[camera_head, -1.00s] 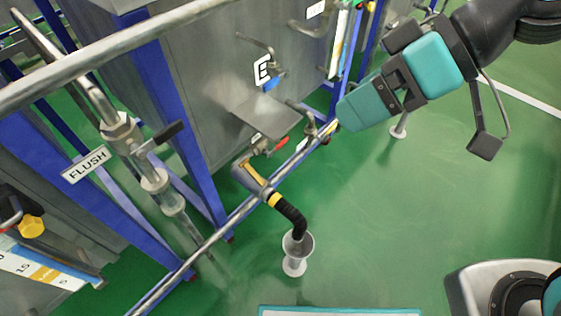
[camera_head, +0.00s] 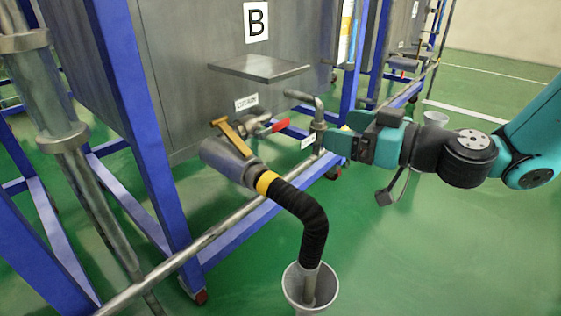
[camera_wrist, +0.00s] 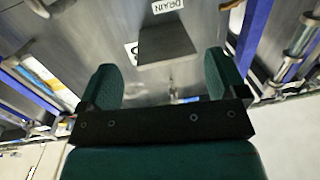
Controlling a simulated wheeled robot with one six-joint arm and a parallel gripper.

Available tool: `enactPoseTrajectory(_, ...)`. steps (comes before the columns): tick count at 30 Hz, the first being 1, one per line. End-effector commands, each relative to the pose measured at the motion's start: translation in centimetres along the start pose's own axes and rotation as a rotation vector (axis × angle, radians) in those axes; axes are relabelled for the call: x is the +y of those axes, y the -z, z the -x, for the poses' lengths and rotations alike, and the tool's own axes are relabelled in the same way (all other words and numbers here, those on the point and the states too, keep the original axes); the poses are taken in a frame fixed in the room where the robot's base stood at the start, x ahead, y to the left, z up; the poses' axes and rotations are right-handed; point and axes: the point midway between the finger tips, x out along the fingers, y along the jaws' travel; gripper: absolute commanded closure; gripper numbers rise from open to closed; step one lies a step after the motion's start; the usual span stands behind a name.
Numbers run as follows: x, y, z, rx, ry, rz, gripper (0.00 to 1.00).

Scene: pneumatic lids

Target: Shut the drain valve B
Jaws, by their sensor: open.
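Tank B carries a white B label (camera_head: 256,22) and a DRAIN label (camera_head: 246,102). Below the DRAIN label, a yellow lever (camera_head: 232,138) sits over a thick grey outlet pipe (camera_head: 226,160) with a black hose. A red lever (camera_head: 274,127) is just right of it. I cannot tell for certain which lever is the drain valve's. My gripper (camera_head: 330,144) is to the right of both levers, apart from them, close to a bent metal pipe. In the wrist view my gripper (camera_wrist: 166,80) is open and empty. A DRAIN label (camera_wrist: 167,5) shows there; neither lever is clear.
A metal shelf plate (camera_head: 259,68) juts out above the levers. A long rail (camera_head: 215,232) runs in front of the blue frame (camera_head: 150,155). The black hose (camera_head: 305,222) drops into a funnel (camera_head: 309,290).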

Motion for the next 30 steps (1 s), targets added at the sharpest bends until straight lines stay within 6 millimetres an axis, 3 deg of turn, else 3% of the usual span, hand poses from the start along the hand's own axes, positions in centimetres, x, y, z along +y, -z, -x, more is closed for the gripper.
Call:
enactPoseTrajectory(1, 0.9, -2.9, -0.1, 0.016, -0.027, 0.002, 0.09)
enactPoseTrajectory(6, 2.5, -4.7, 0.1, 0.052, -0.085, 0.016, 0.09)
enactPoseTrajectory(13, 2.9, -4.2, -1.1, 0.058, -0.096, 0.018, 0.09)
enactPoseTrajectory(23, 3.2, -3.6, -5.6, 0.056, -0.093, 0.018, 0.09)
enactPoseTrajectory(30, 3.6, -4.0, -11.2, 0.061, -0.091, 0.027, 0.09)
